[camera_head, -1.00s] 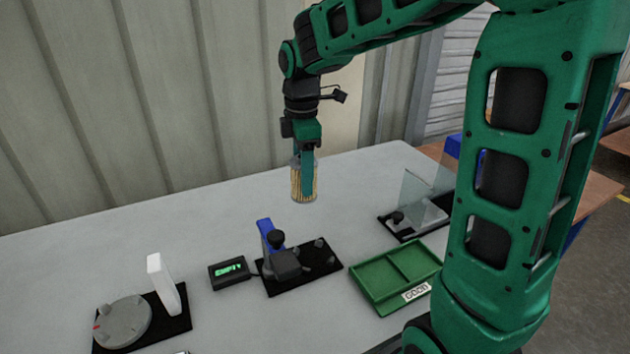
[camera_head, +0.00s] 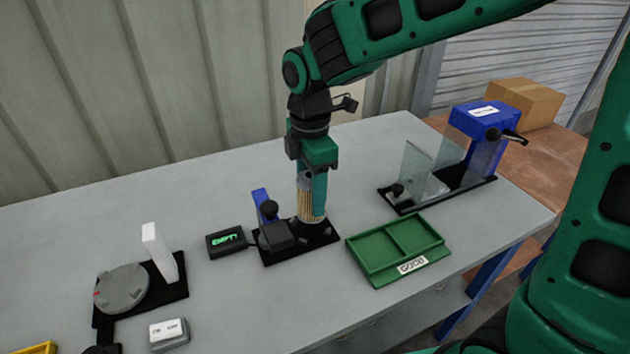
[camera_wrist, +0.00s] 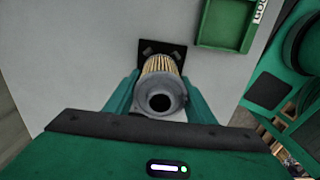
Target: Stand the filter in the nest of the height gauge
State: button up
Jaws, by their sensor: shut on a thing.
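The filter (camera_head: 306,204) is a pleated tan cartridge with a grey end cap. My gripper (camera_head: 318,190) is shut on it and holds it upright over the right part of the black base plate of the height gauge (camera_head: 269,229). In the wrist view the filter (camera_wrist: 160,88) sits between the two green fingers, with its dark centre hole toward the camera. The nest is hidden behind or under the filter, and I cannot tell whether the filter's lower end touches it. The gauge has a blue post and a dark knobbed head left of the filter.
A small display (camera_head: 227,241) with green lettering stands left of the gauge. A green divided tray (camera_head: 372,268) marked GOOD lies to the right. A fixture with clear panels (camera_head: 436,172) stands at the back right. A round grey turntable (camera_head: 122,288) is at the left.

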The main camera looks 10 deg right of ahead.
jog(key=shift+s+a+f, duration=0.1)
jog(key=shift+a+f, duration=0.05)
jog(key=shift+f, duration=0.75)
jog(key=shift+s+a+f, duration=0.1)
jog(key=shift+f, duration=0.75)
jog(key=shift+w+f, duration=0.1)
jog(key=shift+f, duration=0.45)
dwell(0.5)
jog(key=o, duration=1.6)
jog(key=shift+c, duration=0.2)
jog(key=shift+w+r, duration=0.15)
jog(key=shift+r, duration=0.9)
jog(key=shift+r, duration=0.1)
